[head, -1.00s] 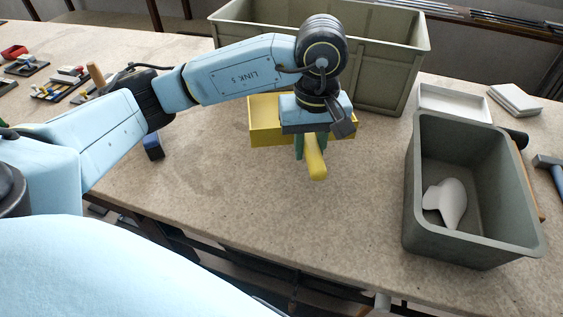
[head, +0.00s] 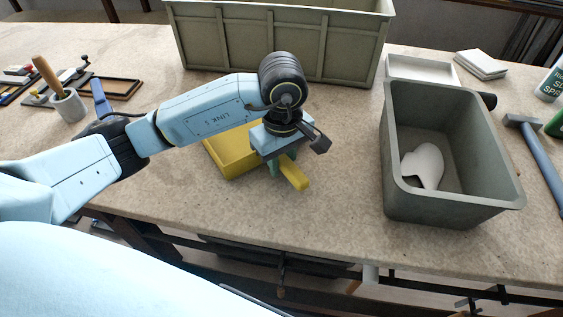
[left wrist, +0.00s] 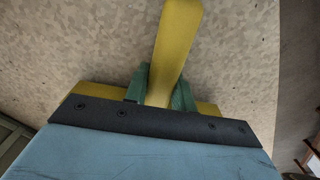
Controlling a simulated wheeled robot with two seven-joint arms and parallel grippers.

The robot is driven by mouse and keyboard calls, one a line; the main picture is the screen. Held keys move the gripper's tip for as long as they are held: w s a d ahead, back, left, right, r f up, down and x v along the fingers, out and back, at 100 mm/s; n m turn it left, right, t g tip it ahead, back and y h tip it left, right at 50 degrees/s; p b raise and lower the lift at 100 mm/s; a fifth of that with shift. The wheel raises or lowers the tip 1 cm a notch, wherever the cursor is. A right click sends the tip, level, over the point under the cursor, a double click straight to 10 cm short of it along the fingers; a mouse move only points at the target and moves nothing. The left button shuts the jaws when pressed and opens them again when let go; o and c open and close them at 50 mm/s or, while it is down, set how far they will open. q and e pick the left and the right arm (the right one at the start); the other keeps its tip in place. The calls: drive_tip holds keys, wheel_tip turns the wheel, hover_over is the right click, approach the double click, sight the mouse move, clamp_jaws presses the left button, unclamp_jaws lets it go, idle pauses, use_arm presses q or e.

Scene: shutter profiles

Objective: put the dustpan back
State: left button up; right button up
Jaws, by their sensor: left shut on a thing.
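The yellow dustpan (head: 230,152) is at the middle of the bench in the head view, its pan to the left and its handle (head: 294,173) toward the front right. My left gripper (head: 283,168) is shut on the handle from above. In the left wrist view the green fingers (left wrist: 160,88) sit on both sides of the yellow handle (left wrist: 176,45). Parts of the pan show behind the dark gripper edge. I cannot tell whether the dustpan touches the bench. My right gripper is not in view.
A grey-green bin (head: 455,205) holding a white object (head: 424,167) stands to the right. A large olive crate (head: 280,45) stands at the back, near a white tray (head: 420,70). A hammer (head: 537,150) lies far right. A grey pot (head: 68,105) stands left. The front middle bench is clear.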

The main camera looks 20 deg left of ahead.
use_arm(q)
drive_tip(key=shift+f, duration=0.45)
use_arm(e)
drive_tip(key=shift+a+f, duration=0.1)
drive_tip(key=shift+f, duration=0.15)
use_arm(q)
drive_tip(key=o, duration=0.9)
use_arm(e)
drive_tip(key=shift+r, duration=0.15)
use_arm(q)
drive_tip(key=shift+r, duration=0.45)
wheel_tip(320, 180, up, 10)
drive_tip(key=shift+f+p, duration=0.1)
drive_tip(key=shift+p, duration=0.55)
drive_tip(key=shift+r, duration=0.8)
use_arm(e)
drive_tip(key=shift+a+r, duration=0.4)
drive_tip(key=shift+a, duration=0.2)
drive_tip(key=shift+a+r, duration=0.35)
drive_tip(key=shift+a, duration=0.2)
